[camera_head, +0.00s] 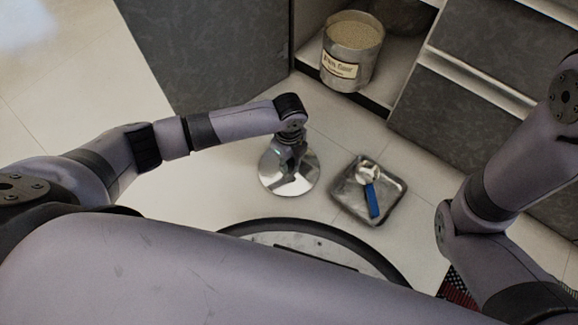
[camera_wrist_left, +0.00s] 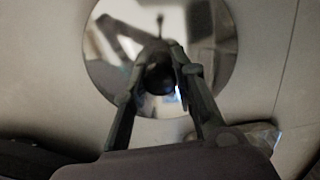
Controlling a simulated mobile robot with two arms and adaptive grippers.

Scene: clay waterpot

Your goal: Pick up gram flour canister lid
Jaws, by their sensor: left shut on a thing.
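The gram flour canister lid (camera_head: 270,181) is a shiny, mirror-like round disc at the floor in the middle of the head view. It also fills the upper middle of the left wrist view (camera_wrist_left: 108,72). My left gripper (camera_head: 291,157) reaches down over the lid's centre. In the left wrist view its two fingers (camera_wrist_left: 160,66) are closed around the dark knob (camera_wrist_left: 158,82). I cannot tell whether the lid touches the floor. The canister (camera_head: 347,70) is metal, labelled, uncovered and full of pale flour. My right arm shows at the right, but its gripper is out of view.
The canister stands on the bottom shelf of an open grey cabinet (camera_head: 215,50). A metal tray (camera_head: 352,209) with a blue-handled spoon (camera_head: 372,198) lies on the floor right of the lid. Pale tiles left of the lid are clear. A drawer front (camera_head: 470,110) is at right.

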